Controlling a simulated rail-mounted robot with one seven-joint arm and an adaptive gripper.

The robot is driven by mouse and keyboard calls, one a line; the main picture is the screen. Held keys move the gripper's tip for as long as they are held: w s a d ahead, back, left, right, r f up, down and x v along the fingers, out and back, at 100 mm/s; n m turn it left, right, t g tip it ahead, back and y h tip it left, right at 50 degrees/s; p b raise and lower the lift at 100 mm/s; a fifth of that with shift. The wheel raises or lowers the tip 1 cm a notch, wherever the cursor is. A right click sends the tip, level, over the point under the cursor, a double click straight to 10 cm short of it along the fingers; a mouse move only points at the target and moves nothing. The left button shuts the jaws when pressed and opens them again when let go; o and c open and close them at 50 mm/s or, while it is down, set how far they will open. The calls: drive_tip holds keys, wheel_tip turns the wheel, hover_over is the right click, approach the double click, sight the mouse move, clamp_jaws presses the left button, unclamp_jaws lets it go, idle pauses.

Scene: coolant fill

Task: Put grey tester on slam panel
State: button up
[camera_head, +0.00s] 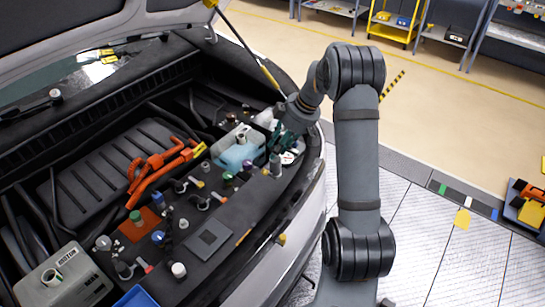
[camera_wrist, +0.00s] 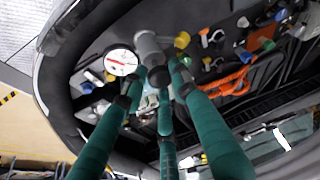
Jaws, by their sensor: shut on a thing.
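The grey tester (camera_head: 275,164) is a grey cylinder low at my gripper (camera_head: 284,143), at the far right end of the engine bay. In the wrist view the grey cylinder (camera_wrist: 148,46) lies just beyond my green fingertips (camera_wrist: 158,84), with a round white dial with a red mark (camera_wrist: 121,61) beside it. The fingers are closed in on the tester, partly hiding it. The slam panel (camera_head: 228,226) is the dark strip along the car's front edge. The tester is over or at its far end; I cannot tell whether they touch.
A pale blue tank (camera_head: 238,153) stands left of my gripper. Orange hoses (camera_head: 160,166) and several coloured caps crowd the bay behind the panel.

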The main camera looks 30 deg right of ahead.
drive_tip(key=shift+w+a+f, duration=0.3)
drive_tip(key=shift+a+f, duration=0.15)
drive_tip(key=shift+a, duration=0.3)
drive_tip(key=shift+f, duration=0.25)
drive_tip(key=shift+f+p, duration=0.8)
drive_tip(key=shift+f, duration=1.15)
drive_tip(key=o, duration=1.1)
drive_tip(key=b+v, duration=0.1)
drive_tip(key=v, duration=1.1)
drive_tip(key=shift+b, duration=0.4)
